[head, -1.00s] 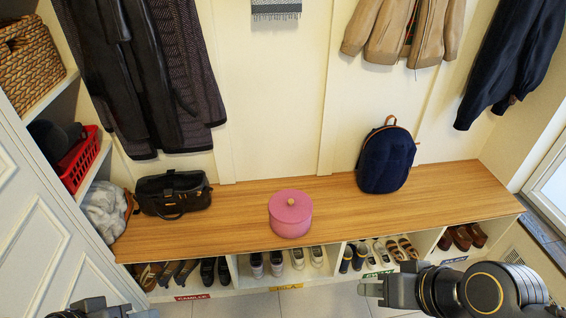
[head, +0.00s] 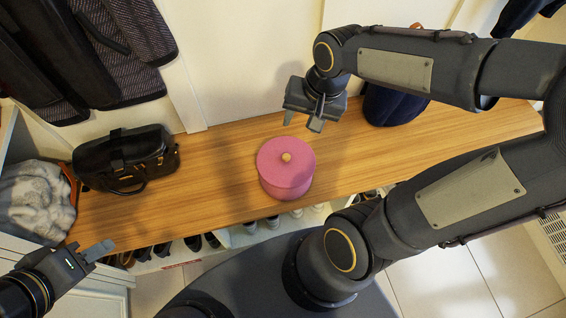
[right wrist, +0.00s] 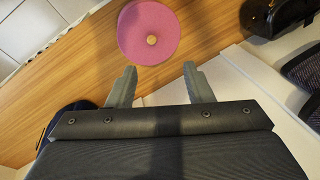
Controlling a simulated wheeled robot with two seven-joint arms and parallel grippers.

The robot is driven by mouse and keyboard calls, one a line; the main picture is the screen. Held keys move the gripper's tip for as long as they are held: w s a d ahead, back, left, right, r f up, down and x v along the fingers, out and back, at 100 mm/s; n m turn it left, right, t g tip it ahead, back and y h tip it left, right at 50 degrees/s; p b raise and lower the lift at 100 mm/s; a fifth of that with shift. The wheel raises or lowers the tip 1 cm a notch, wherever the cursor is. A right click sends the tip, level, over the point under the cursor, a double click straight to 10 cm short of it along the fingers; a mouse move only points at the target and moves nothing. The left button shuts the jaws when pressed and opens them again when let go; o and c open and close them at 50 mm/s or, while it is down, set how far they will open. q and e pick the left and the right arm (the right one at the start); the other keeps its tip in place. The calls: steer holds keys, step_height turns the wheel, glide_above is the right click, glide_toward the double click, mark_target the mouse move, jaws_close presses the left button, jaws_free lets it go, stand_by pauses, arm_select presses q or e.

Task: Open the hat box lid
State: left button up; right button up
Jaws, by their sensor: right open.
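The round pink hat box (head: 285,180) stands upright on the wooden bench, its lid (head: 277,163) on top with a small light wooden knob (head: 286,157) in the middle. In the right wrist view the lid (right wrist: 148,22) and knob (right wrist: 151,40) show just beyond the fingers. My right gripper (head: 302,122) is open and empty, above and behind the box, apart from it; its fingers also show in the right wrist view (right wrist: 160,88). My left gripper (head: 100,250) is at the lower left, off the bench's front edge and far from the box. Whether its jaws are apart is unclear.
The wooden bench (head: 222,166) is clear on both sides of the box. A black handbag (head: 125,160) is on the left and a navy backpack (head: 395,106) is partly hidden behind my right arm. Shoes sit below the bench. Coats (head: 90,60) hang behind.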

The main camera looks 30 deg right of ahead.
mark_target(286, 156)
steer(key=w+f+m+b, duration=0.1)
steer(key=w+f+b, duration=0.1)
steer(key=f, duration=0.4)
steer(key=w+f+m+g+h+b, duration=0.1)
steer(key=w+f+m+b, duration=0.1)
steer(key=f, duration=0.4)
steer(key=w+f+m+g+b, duration=0.1)
steer(key=w+f+b, duration=0.1)
steer(key=w+f, duration=0.2)
steer(key=shift+d+f+h, duration=0.2)
steer(key=shift+f, duration=0.35)
steer(key=shift+d+f+h, duration=0.15)
steer(key=shift+f+h, duration=0.05)
steer(key=shift+f, duration=0.3)
steer(key=shift+m, duration=0.3)
step_height(286, 156, down, 8)
steer(key=shift+r+b, duration=0.1)
steer(key=shift+b, duration=1.05)
arm_select(q)
step_height(286, 156, down, 11)
steer(key=shift+s+r, duration=0.1)
arm_select(e)
jaws_close()
